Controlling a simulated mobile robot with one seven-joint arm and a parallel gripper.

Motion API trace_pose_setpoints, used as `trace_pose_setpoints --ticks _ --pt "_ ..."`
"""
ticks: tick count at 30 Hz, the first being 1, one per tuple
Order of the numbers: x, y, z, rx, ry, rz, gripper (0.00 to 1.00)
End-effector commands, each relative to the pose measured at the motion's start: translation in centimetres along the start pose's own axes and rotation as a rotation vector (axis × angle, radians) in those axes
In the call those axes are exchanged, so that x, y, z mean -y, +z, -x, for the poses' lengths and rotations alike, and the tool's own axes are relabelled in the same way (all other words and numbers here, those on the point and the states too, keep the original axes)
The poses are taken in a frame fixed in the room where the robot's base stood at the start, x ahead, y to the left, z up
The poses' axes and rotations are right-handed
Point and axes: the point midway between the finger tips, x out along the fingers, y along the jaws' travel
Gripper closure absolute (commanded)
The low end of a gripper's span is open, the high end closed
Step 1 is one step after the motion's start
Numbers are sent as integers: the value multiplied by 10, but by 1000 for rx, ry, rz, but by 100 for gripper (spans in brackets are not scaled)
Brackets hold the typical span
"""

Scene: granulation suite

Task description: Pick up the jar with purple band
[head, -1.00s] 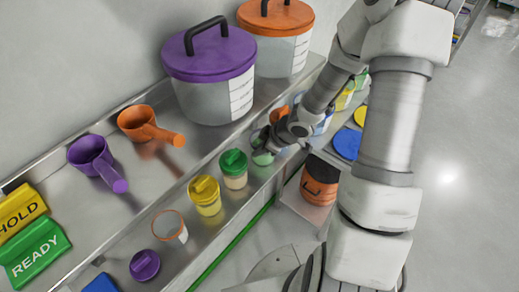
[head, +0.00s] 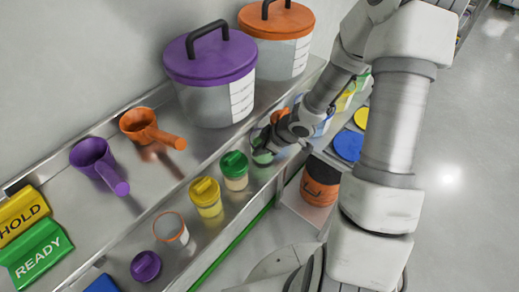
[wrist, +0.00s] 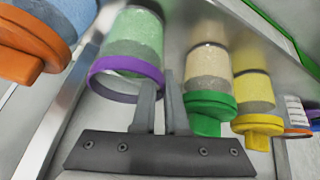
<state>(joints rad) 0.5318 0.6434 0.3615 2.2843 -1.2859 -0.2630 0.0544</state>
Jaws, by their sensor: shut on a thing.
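The jar with purple band (wrist: 132,42) shows in the wrist view, left of centre. It is clear, with pale green contents and a purple ring (wrist: 107,66) around its mouth; no lid is on it. My gripper (wrist: 169,88) is shut on the jar's rim, its two narrow fingers close together at the right side of the purple ring. In the head view my gripper (head: 264,147) is at the shelf, and the jar is mostly hidden there, with only a pale green patch showing.
A green-lidded jar (head: 235,170) and a yellow-lidded jar (head: 205,197) stand close by, with an orange-lidded jar (wrist: 30,48) on the other side. An open orange-banded jar (head: 170,229) and a purple lid (head: 145,266) are nearer. Large purple-lidded tub (head: 213,85) stands behind.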

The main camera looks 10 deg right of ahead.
Motion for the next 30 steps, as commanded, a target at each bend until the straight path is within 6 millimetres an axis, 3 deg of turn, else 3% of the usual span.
trace_pose_setpoints --ticks 8,17,24,30 --pt "-6 -20 33 0 2 0 100" --pt "14 16 107 3 5 -4 100" --pt "22 32 135 1 4 1 100" --pt "26 37 146 0 2 0 100"
